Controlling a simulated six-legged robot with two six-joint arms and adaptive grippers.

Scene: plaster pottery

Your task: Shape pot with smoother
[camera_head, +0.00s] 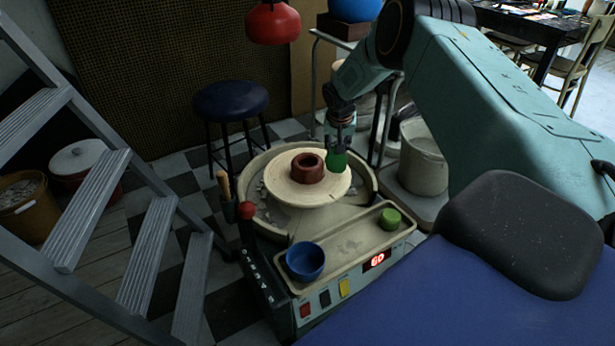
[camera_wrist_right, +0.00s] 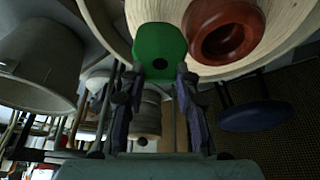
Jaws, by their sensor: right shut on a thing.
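The pot (camera_head: 308,168) is a low red-brown clay ring with an opening in its top. It sits on the round pale wheel disc (camera_head: 290,195), and also shows in the right wrist view (camera_wrist_right: 227,32). My right gripper (camera_head: 339,149) is shut on the green smoother (camera_head: 336,162), just right of the pot. In the right wrist view the smoother (camera_wrist_right: 160,50) sits between the fingertips, with a narrow gap to the pot. My left gripper is not in view.
A blue bowl (camera_head: 305,261) and a green sponge-like piece (camera_head: 391,218) are on the wheel's front tray (camera_head: 350,241). A wooden-handled tool (camera_head: 223,184) and red knob (camera_head: 247,209) stand at the left. A grey bucket (camera_head: 422,160) stands right. A blue stool (camera_head: 230,101) is behind.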

